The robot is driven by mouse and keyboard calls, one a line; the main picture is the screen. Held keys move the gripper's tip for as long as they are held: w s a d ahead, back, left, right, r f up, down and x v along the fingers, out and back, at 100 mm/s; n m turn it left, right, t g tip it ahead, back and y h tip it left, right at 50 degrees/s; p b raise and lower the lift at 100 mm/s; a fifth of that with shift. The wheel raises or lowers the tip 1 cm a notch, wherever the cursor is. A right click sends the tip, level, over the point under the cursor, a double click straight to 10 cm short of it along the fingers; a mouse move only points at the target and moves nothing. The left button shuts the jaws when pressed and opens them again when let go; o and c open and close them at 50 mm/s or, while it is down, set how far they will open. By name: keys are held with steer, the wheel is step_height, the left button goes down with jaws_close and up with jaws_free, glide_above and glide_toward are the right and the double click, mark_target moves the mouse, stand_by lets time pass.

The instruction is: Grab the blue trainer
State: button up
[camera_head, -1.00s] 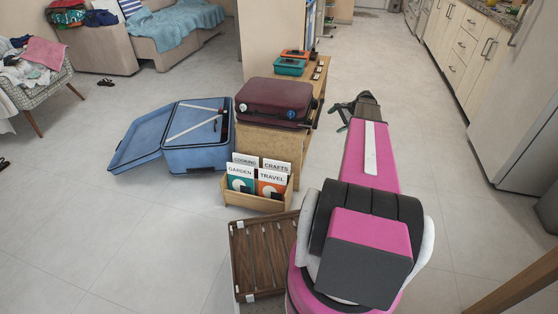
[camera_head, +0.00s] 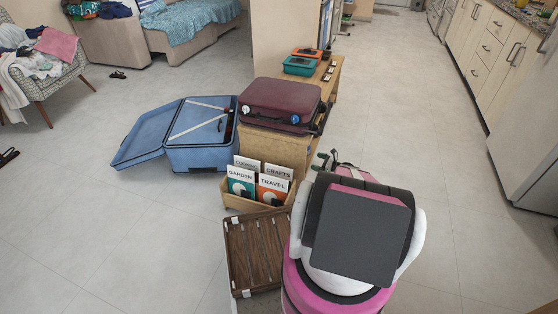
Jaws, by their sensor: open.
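I cannot make out a blue trainer for certain in the head view. A small dark pair of footwear (camera_head: 118,75) lies on the floor by the sofa, too small to tell its kind. Another dark shoe or sandal (camera_head: 8,157) is cut off at the left edge. My gripper (camera_head: 320,161) is open, near the right side of the wooden unit; my own arm hides most of it. It is far from both pieces of footwear.
An open blue suitcase (camera_head: 200,155) lies left of the wooden unit (camera_head: 284,148), which bears a maroon suitcase (camera_head: 280,98). A book rack (camera_head: 262,200) and a slatted wooden piece (camera_head: 255,255) stand in front. A clothes-laden chair (camera_head: 50,85) is at left.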

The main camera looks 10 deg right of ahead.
steer(key=shift+m+t, duration=0.4)
steer(key=shift+m, duration=0.2)
steer(key=w+a+f, duration=0.1)
steer(key=w+a, duration=0.1)
steer(key=w+a+f, duration=0.2)
steer(key=shift+w+a+f, duration=0.25)
steer(key=shift+a+f, duration=0.05)
steer(key=shift+a, duration=0.05)
steer(key=x, duration=0.5)
steer(key=shift+s+a+f, duration=0.15)
steer(key=shift+s+f, duration=0.05)
steer(key=shift+f, duration=0.15)
steer(key=c, duration=1.1)
